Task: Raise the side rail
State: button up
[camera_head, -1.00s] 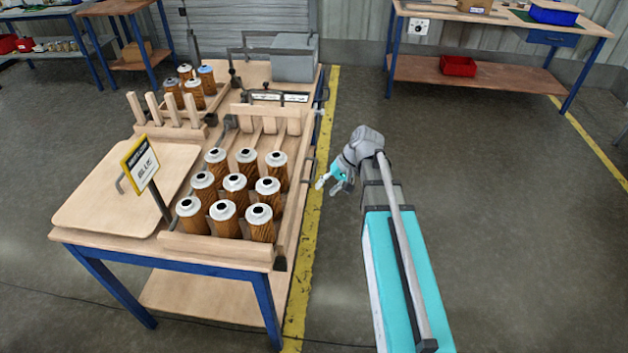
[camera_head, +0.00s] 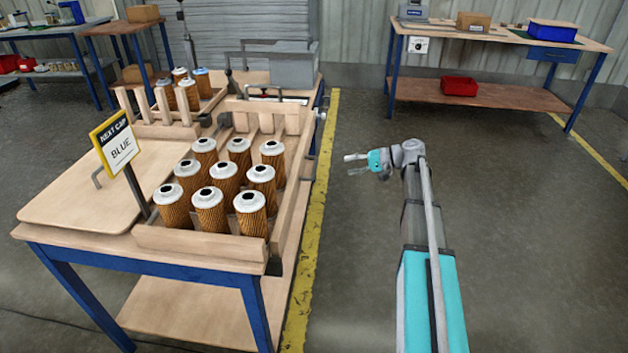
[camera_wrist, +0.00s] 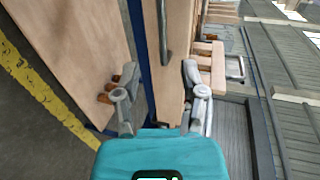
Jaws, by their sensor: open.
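The wooden side rail (camera_head: 291,205) runs along the right edge of the cartridge tray; I cannot tell its exact angle. In the wrist view a long wooden panel, seemingly the same rail (camera_wrist: 180,85), carries a dark grey bar handle (camera_wrist: 165,35).
Several brown cartridges with white tops (camera_head: 224,180) stand in the tray. A yellow sign (camera_head: 115,143) reads NEXT CAP BLUE. A grey box (camera_head: 292,70) is at the back. The floor right of the yellow line (camera_head: 318,205) is clear up to the rear workbench (camera_head: 480,90).

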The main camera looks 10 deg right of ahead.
aim_at(315, 166)
jog(key=shift+w+d+f+t+y+b, duration=0.1)
jog(key=shift+w+d+t+y+b, duration=0.15)
jog(key=shift+d, duration=0.3)
jog(key=shift+w+d+f+t+y+b, duration=0.15)
jog(key=shift+w+d+b, duration=0.15)
jog(key=shift+d, duration=0.2)
jog(key=shift+w+a, duration=0.1)
jog(key=b+x, duration=0.2)
jog(key=x, duration=1.1)
jog(key=shift+a+b, duration=0.3)
jog(key=shift+b, duration=0.05)
jog(key=shift+c, duration=0.3)
grip_shut()
